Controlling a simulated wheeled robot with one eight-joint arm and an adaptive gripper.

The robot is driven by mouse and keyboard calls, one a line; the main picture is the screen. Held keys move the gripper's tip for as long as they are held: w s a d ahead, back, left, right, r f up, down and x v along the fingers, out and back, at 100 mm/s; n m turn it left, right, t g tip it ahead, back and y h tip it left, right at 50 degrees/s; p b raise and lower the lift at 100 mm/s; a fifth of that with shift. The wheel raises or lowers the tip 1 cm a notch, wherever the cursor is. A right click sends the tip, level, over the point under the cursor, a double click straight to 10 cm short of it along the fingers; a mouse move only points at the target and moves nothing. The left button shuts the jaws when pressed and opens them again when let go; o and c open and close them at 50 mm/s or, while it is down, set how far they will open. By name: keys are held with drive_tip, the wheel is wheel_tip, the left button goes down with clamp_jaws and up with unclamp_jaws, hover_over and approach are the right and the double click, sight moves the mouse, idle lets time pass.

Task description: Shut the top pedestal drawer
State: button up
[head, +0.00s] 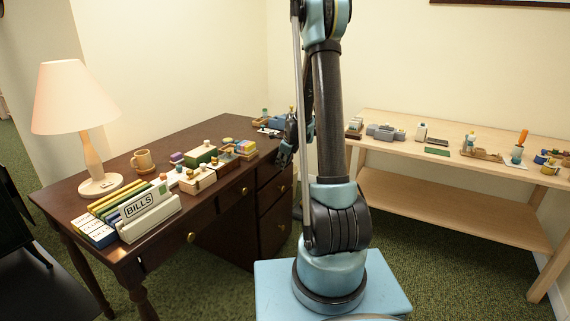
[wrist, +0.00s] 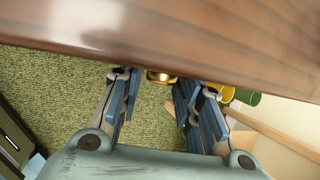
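The dark wooden desk (head: 215,140) stands at the left in the head view. Its pedestal has stacked drawer fronts, and the top pedestal drawer (head: 272,193) is just below the desktop, partly hidden by my arm. How far it stands out cannot be told. My gripper (head: 284,156) is at the desk's right edge, above the pedestal front. In the wrist view my gripper (wrist: 152,95) has its fingers apart with nothing held. A brass knob (wrist: 161,76) shows between and beyond the fingertips, under a brown wooden edge (wrist: 170,40); contact cannot be told.
A light wooden bench (head: 450,210) with small objects stands at the right. Green carpet is free between desk and bench.

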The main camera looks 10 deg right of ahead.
drive_tip(key=shift+o, duration=0.2)
drive_tip(key=shift+w+a, duration=0.15)
drive_tip(key=shift+a, duration=0.05)
drive_tip(key=shift+d+r, duration=0.1)
drive_tip(key=shift+r, duration=0.4)
drive_tip(key=v, duration=1.1)
drive_tip(key=shift+d, duration=0.2)
drive_tip(key=shift+s+f, duration=0.1)
drive_tip(key=shift+s, duration=0.15)
